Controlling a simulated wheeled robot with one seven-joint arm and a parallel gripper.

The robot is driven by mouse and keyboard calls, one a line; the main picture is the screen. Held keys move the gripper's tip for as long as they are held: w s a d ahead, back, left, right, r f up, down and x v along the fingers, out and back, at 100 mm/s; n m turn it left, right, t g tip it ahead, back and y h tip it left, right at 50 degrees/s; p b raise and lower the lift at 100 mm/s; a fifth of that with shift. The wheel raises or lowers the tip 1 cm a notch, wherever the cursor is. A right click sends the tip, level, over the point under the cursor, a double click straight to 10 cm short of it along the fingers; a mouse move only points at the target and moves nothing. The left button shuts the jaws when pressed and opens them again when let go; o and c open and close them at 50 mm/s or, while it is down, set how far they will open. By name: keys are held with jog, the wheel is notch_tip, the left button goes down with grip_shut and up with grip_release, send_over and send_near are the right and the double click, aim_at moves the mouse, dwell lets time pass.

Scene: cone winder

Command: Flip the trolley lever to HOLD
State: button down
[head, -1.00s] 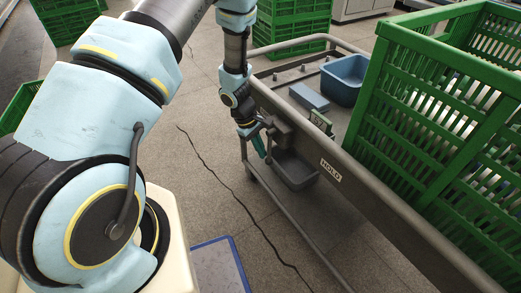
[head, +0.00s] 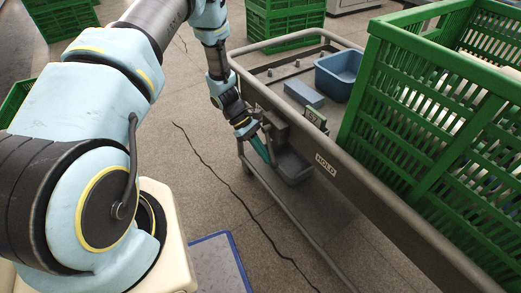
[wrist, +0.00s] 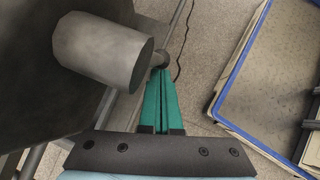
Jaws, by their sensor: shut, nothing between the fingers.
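The trolley (head: 410,225) has a long grey side rail with a white HOLD label (head: 326,165). A dark block (head: 273,128) is fixed to the rail left of the label. In the wrist view a thick grey cylinder (wrist: 103,50) and a small dark round knob (wrist: 160,58) show; the knob looks like the lever's end. My gripper (head: 265,155) is at the rail's outer side by the block. Its teal fingers (wrist: 159,80) are shut and empty, tips at or very near the knob. I cannot tell whether they touch. The lever's full length is hidden.
A large green crate (head: 440,125) stands on the trolley at the right. A blue bin (head: 338,75) and a grey-blue block (head: 303,93) lie on its deck. A grey tray (head: 294,168) hangs below the rail. A blue-edged platform (head: 217,265) lies on the floor.

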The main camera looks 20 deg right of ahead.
aim_at(275, 161)
jog(key=s+g+b, duration=0.1)
jog(key=g, duration=0.1)
jog(key=s+r+g+h+b, duration=0.1)
jog(key=s+g, duration=0.1)
jog(key=s+d+r+n+g+h+b, duration=0.1)
jog(key=s+g, duration=0.1)
jog(key=g, duration=0.1)
jog(key=shift+s+r+b, duration=0.15)
jog(key=shift+r+b, duration=0.05)
jog(key=shift+b, duration=0.15)
jog(key=shift+s+d+r+n+g+h+b, duration=0.1)
jog(key=shift+s+r+n+g+h+b, duration=0.2)
jog(key=shift+r+g, duration=0.45)
jog(key=shift+s+d+r+n+g+h+b, duration=0.1)
jog(key=shift+s+r+g+h, duration=0.2)
jog(key=shift+s+r+g, duration=0.35)
jog(key=shift+s+d+r+n+g+h+b, duration=0.1)
jog(key=shift+s+r+g+h+b, duration=0.15)
jog(key=shift+r+g, duration=0.5)
jog(key=shift+r+t, duration=0.25)
